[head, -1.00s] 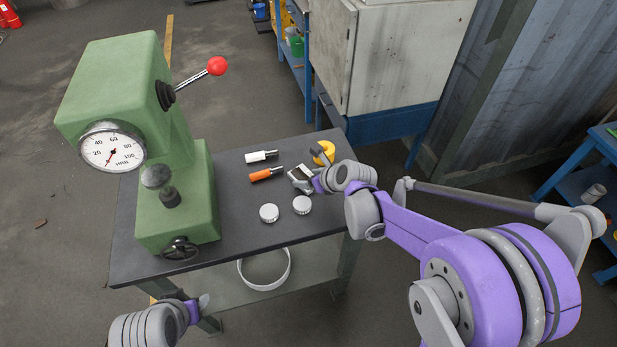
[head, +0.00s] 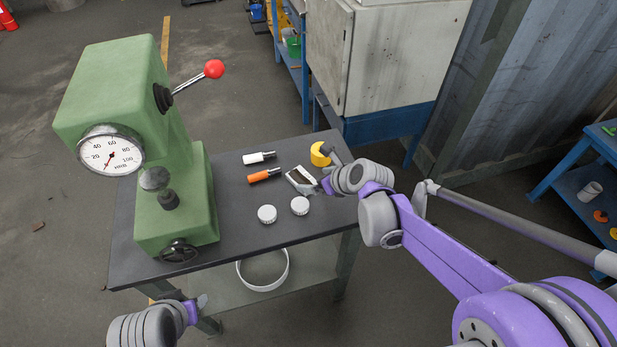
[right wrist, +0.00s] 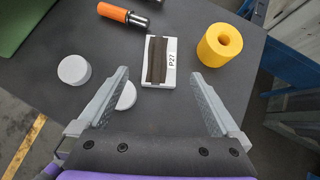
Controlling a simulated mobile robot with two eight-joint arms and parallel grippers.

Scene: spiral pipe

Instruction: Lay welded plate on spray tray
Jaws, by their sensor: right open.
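The welded plate (head: 300,179), a small pale plate with a dark brown seam and the label P27, lies flat on the dark table top. It also shows in the right wrist view (right wrist: 171,77). My right gripper (right wrist: 160,74) is open and empty, its fingers apart on either side of the plate in that view. In the head view it is at the plate's right, by the table's right edge. My left gripper (head: 201,303) is low at the table's front left; its jaws are too small to judge. I cannot pick out a spray tray for certain.
A green hardness tester (head: 178,160) fills the table's left. An orange-handled tool (head: 259,176), a white bottle (head: 255,158), a yellow ring (head: 319,153) and two white caps (head: 267,214) surround the plate. A round white-rimmed thing (head: 284,277) is on the lower shelf.

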